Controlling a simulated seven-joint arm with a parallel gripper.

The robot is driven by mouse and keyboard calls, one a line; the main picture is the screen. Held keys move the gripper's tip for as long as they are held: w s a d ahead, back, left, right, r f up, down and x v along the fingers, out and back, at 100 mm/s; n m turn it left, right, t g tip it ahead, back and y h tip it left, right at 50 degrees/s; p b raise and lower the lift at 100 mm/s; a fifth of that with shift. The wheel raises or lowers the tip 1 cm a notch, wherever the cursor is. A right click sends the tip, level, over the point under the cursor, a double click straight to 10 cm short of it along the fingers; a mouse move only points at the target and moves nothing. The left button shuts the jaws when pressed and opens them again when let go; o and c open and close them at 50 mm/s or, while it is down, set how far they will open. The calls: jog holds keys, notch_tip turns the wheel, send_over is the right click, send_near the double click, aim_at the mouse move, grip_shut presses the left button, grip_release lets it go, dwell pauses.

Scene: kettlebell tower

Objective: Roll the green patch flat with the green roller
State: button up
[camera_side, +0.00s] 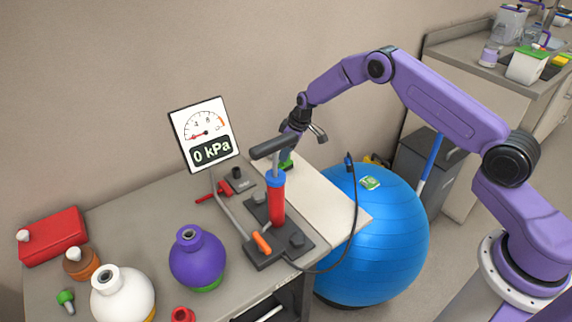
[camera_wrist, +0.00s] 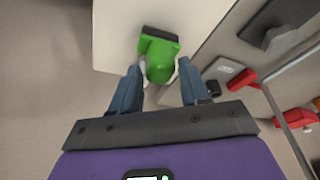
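The green roller (camera_wrist: 158,58) lies on a cream board, its dark end away from me in the wrist view. In the side view only a small green part of it (camera_side: 286,162) shows behind the pump. My gripper (camera_wrist: 160,70) is open, its two blue fingers on either side of the roller's near end, with a gap on both sides. In the side view my gripper (camera_side: 289,145) points down above the roller, partly hidden by the pump handle. The green patch (camera_side: 370,183) with a pale marking lies on top of the blue ball (camera_side: 385,240).
A red pump (camera_side: 277,200) with a black T-handle stands near my gripper, its hose (camera_side: 352,215) running to the ball. A gauge (camera_side: 205,135) reads 0 kPa. Purple (camera_side: 197,262) and white (camera_side: 122,298) kettlebell-like vessels and a red box (camera_side: 52,235) stand left. The cream board (camera_side: 335,205) is mostly clear.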

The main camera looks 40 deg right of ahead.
jog(key=c, duration=0.6)
jog(key=shift+r, duration=0.15)
jog(key=shift+r, duration=0.5)
jog(key=shift+r, duration=0.15)
jog(key=shift+r, duration=3.75)
